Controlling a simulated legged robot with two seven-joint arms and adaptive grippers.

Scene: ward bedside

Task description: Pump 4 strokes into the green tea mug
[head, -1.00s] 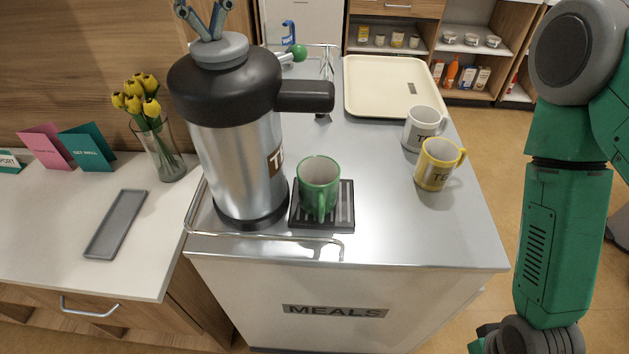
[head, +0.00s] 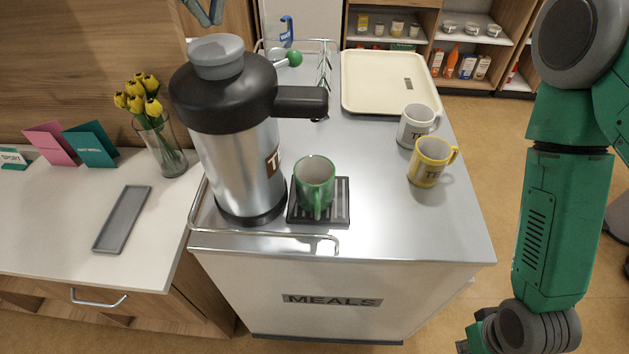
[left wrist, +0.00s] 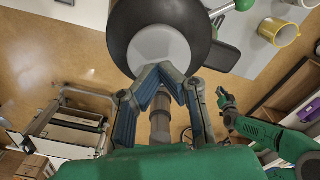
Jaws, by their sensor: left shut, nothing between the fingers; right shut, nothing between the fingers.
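The steel pump flask (head: 235,160) with a black top stands on the trolley, its spout pointing right. Its grey round plunger (head: 217,57) stands up from the black top; it also shows in the left wrist view (left wrist: 160,48). My left gripper (head: 210,20) is shut and empty, just above the plunger with a small gap in the head view. The green mug (head: 315,185) stands upright on the black drip tray (head: 342,212) beside the flask, below and in front of the spout; its inside bottom cannot be made out. My right gripper (left wrist: 223,98) is shut and empty, away from the trolley.
A white mug (head: 414,128) and a yellow mug (head: 429,165) stand right on the trolley, before a cream tray (head: 385,80). A green-knobbed lever (head: 294,58) is behind the flask. Left, the side counter holds tulips (head: 160,140), cards and a grey tray (head: 122,218).

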